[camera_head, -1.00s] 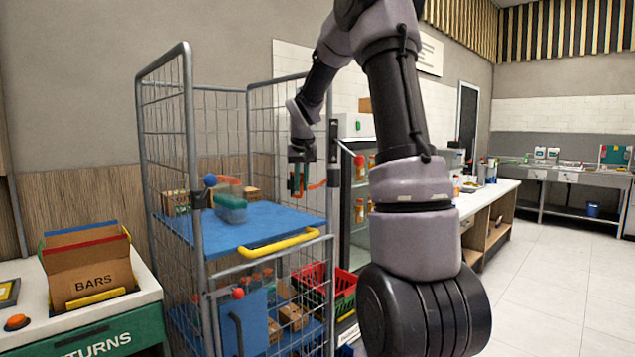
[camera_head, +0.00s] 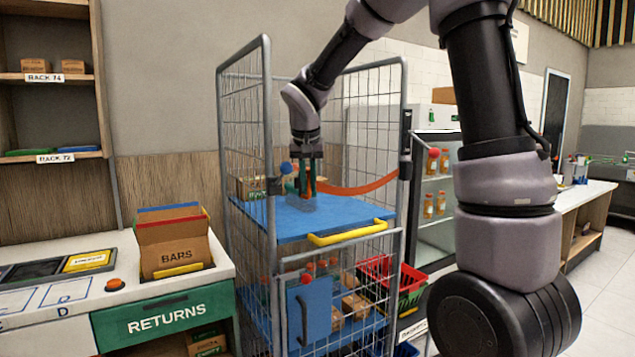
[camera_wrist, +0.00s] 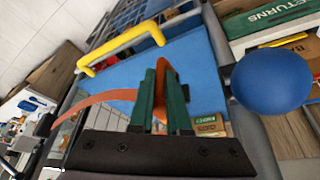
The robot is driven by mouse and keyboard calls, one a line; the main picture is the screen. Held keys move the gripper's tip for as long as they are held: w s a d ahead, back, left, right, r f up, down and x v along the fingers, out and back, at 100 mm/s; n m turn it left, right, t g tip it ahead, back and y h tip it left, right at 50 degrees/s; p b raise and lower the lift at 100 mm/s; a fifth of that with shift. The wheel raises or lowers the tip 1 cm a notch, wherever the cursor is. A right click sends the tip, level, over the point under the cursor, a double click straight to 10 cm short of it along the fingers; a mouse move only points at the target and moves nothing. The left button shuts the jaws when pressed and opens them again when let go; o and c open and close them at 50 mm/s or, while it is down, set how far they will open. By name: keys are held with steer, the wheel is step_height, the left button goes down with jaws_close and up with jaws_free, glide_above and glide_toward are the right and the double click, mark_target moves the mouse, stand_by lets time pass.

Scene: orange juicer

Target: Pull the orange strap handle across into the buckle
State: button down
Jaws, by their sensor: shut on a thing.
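My gripper (camera_head: 306,178) is shut on the orange strap handle (camera_wrist: 163,68), with green fingers on both sides of it in the wrist view. The orange strap (camera_head: 358,188) runs across the open front of the roll cage, from the right post to my gripper, with a slight sag. What looks like the dark buckle (camera_head: 274,185) is on the left post, next to a blue ball (camera_head: 286,168). The blue ball also shows large in the wrist view (camera_wrist: 272,82), right of the fingers. The handle is close to the buckle but looks apart from it.
The cage's blue shelf (camera_head: 345,218) lies below my gripper, with a yellow bar (camera_head: 350,233) on its front edge. The left post (camera_head: 269,130) is close to my gripper. A returns counter (camera_head: 120,295) with a bars box (camera_head: 172,245) stands at left.

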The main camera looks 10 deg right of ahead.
steer(key=shift+w+a+r, duration=0.1)
steer(key=c, duration=0.9)
jaws_free()
